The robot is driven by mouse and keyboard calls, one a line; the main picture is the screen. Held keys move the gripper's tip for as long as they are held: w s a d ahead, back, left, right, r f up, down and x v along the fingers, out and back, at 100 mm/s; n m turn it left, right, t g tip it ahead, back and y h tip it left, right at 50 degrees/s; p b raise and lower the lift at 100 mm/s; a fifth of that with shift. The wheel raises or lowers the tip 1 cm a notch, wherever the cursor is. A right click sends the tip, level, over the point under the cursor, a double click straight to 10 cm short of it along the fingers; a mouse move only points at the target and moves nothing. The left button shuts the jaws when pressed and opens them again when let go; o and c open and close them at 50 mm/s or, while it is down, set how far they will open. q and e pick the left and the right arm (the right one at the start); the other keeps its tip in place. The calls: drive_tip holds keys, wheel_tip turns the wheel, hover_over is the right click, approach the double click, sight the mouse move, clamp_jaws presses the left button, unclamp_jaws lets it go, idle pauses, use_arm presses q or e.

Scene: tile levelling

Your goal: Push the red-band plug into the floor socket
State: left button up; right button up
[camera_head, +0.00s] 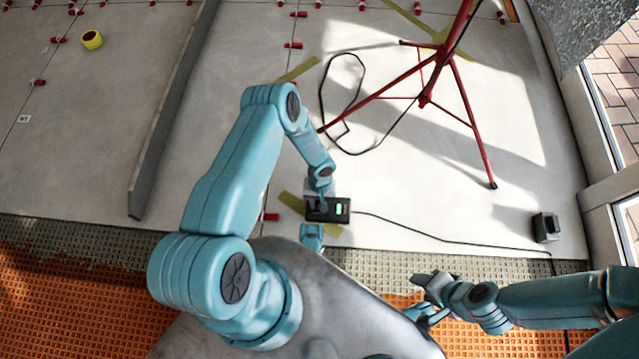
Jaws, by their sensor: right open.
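A black box with a lit green patch (341,209), which looks like the floor socket, lies on the pale tiles near their front edge. My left gripper (318,199) is right at the box's left part, pointing down. Its fingers are too small and covered to show whether they are open or shut. I cannot make out the red-band plug; a small dark shape at the fingers is unclear. My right gripper (421,297) is open and empty, low at the right over the orange mat, well apart from the box.
A red tripod (426,95) stands behind, its black cable (324,100) looped on the tiles. Another cable (430,234) runs right from the box, passing near a small black block (546,227).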

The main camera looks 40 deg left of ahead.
use_arm(q)
drive_tip(key=shift+f, duration=0.3)
idle(0.4)
drive_tip(key=o, duration=1.1)
drive_tip(key=shift+r, duration=0.1)
drive_tip(key=p+v, duration=0.2)
drive_tip(key=v, duration=0.1)
drive_tip(key=s+p+v, duration=0.1)
drive_tip(key=p+v, duration=0.2)
drive_tip(key=d+p+v, duration=0.1)
drive_tip(key=p+v, duration=0.1)
drive_tip(key=v, duration=0.1)
drive_tip(key=shift+s+r+p, duration=0.25)
drive_tip(key=shift+p, duration=0.1)
drive_tip(key=shift+m, duration=0.5)
drive_tip(key=shift+w+d+r+p, duration=0.15)
drive_tip(key=shift+w+r+p, duration=1.8)
drive_tip(key=shift+r, duration=1.9)
drive_tip(key=shift+w+d+r+p, duration=0.1)
drive_tip(key=shift+w+r+p, duration=1.35)
drive_tip(key=shift+w+r, duration=1.7)
drive_tip(key=shift+w+d+r+p, duration=0.15)
drive_tip(key=shift+w+r+p, duration=1.45)
drive_tip(key=shift+r, duration=2.9)
drive_tip(key=shift+s, duration=0.1)
